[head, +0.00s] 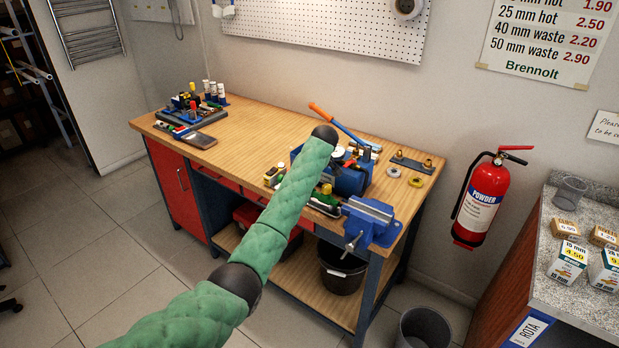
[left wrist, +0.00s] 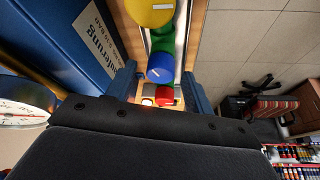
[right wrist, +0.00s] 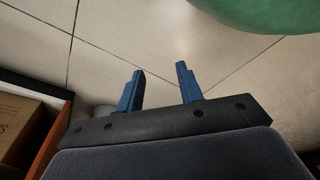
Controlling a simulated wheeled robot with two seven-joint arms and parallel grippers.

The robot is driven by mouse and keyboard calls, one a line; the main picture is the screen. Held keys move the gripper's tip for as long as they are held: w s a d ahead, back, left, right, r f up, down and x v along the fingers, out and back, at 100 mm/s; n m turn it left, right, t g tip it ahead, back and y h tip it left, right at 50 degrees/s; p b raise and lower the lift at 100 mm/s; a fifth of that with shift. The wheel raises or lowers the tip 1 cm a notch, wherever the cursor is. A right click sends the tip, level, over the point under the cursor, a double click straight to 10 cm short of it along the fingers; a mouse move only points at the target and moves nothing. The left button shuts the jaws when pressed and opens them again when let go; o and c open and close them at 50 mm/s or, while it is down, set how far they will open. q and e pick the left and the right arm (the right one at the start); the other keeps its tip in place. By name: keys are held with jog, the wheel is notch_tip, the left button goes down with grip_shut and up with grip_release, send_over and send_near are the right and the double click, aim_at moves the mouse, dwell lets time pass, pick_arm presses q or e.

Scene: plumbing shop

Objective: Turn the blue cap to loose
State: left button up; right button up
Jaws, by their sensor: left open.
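The blue cap (left wrist: 160,68) is round with a small white mark on its face. It sits in a row on a green body (left wrist: 163,42), between a larger yellow cap (left wrist: 150,10) and a small red cap (left wrist: 164,97). My left gripper (left wrist: 159,74) is open, with one blue finger on each side of the blue cap; I cannot tell whether they touch it. In the head view my green left arm (head: 300,185) reaches over the bench and hides most of this spot. My right gripper (right wrist: 158,76) is open and empty above the floor.
A blue vise (head: 370,220) is on the bench's front corner. The wooden bench top (head: 240,135) is clear at its middle left.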

pick_arm(q)
jog(key=shift+s+d+r, duration=0.1)
jog(key=shift+d+r, duration=0.05)
jog(key=shift+r, duration=0.15)
jog(key=b+v, duration=0.2)
jog(key=v, duration=0.4)
jog(key=shift+r+b, duration=0.3)
jog(key=shift+r, duration=0.05)
pick_arm(e)
notch_tip(320, 180, up, 6)
jog(key=w+a, duration=0.2)
jog(key=shift+w+a+f, duration=0.15)
jog(key=shift+w, duration=0.15)
pick_arm(q)
jog(key=shift+s+d+f, duration=0.1)
jog(key=shift+s+f, duration=0.05)
